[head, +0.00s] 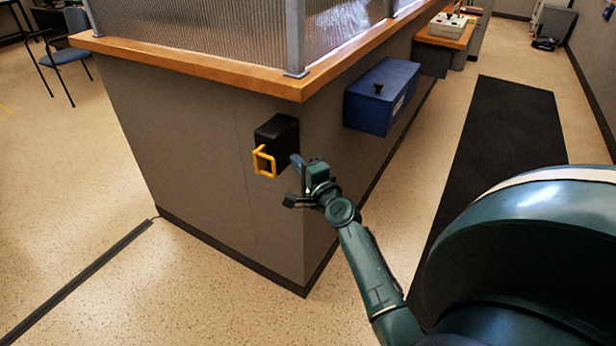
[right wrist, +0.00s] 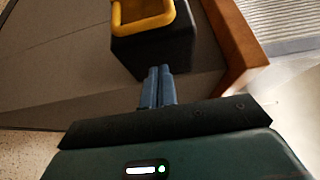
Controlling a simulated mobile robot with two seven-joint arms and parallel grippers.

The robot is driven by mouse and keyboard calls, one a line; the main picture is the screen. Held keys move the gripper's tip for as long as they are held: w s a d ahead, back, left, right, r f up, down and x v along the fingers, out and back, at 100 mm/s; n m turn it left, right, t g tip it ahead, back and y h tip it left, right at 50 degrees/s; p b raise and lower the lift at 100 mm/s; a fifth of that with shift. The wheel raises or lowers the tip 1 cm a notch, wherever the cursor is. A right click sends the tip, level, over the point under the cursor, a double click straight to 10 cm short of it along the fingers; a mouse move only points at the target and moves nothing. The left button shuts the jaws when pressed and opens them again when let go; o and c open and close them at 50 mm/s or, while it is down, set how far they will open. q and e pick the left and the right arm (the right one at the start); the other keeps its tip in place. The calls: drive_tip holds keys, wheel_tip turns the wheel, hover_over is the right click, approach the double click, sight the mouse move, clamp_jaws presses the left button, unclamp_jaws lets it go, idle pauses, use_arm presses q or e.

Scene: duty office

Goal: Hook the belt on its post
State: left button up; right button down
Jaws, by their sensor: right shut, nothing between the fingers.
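A black belt housing (head: 276,133) is fixed to the end of the grey counter, below the wooden top. A yellow loop handle (head: 264,161) sticks out from its front. In the right wrist view the yellow loop (right wrist: 143,24) is at the top edge, partly cut off, with the black housing (right wrist: 155,50) below it. My right gripper (head: 296,159) is just right of the housing; its blue fingers (right wrist: 158,72) are shut together with nothing between them, apart from the yellow loop. No post that I can identify shows. My left gripper is out of view.
The grey counter (head: 190,140) has a wooden top (head: 190,64) with a ribbed glass screen. A blue box (head: 382,95) hangs on its right side. A black floor mat (head: 500,140) lies at right. A dark strip (head: 80,279) crosses the floor at left; floor around it is clear.

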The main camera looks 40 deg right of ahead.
drive_tip(key=shift+w, duration=0.9)
drive_tip(key=a, duration=0.1)
drive_tip(key=s+a+p, duration=0.1)
drive_tip(key=shift+a, duration=0.35)
drive_tip(key=shift+s+a, duration=0.1)
drive_tip(key=shift+a, duration=0.45)
drive_tip(key=shift+a+f, duration=0.1)
